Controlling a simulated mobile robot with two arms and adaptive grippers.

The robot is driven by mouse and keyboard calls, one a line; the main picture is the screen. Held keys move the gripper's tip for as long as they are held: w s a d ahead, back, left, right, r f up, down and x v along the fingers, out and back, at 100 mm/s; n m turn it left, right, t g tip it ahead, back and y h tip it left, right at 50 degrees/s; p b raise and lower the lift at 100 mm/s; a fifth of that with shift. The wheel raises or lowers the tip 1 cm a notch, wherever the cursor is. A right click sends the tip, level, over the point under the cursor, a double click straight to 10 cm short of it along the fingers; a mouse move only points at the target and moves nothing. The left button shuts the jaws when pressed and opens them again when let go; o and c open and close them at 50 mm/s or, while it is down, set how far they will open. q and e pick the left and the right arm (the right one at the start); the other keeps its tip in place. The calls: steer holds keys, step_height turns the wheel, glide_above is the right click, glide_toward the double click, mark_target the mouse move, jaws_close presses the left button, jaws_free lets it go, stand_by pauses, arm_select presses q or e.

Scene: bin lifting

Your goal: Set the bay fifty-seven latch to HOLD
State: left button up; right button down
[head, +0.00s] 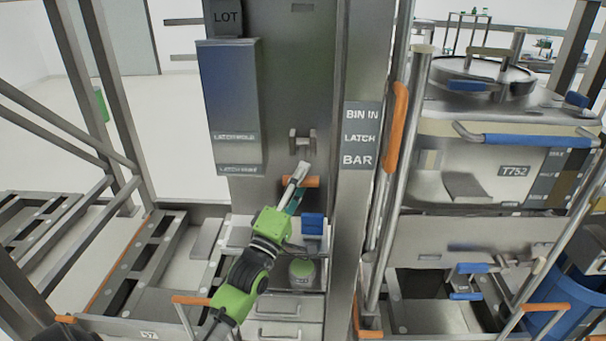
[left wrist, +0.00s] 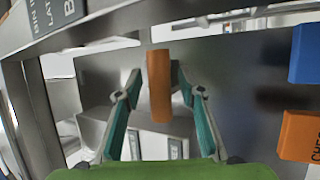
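An orange latch handle (head: 313,182) sticks out from the grey column, below a small metal bracket (head: 302,142). In the left wrist view the orange handle (left wrist: 159,88) stands upright in the picture between the fingers. My left gripper (head: 298,178) is at the handle, its fingers partly covering it in the head view. In the left wrist view my left gripper (left wrist: 157,78) is open, with one teal finger on each side of the handle; I cannot tell whether either touches. Left of the handle, a blue-grey panel (head: 230,95) carries small latch labels, too blurred to read surely. My right gripper is not in view.
A sign (head: 360,135) reading BIN IN LATCH BAR is on the column's right side. A large bin marked T752 (head: 514,171) stands at the right behind metal posts. A blue block (head: 313,222) and drawers (head: 285,308) lie below the handle. An empty rack (head: 40,225) is at the left.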

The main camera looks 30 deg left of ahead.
arm_select(q)
steer(key=shift+w+r, duration=0.2)
steer(key=shift+w, duration=0.25)
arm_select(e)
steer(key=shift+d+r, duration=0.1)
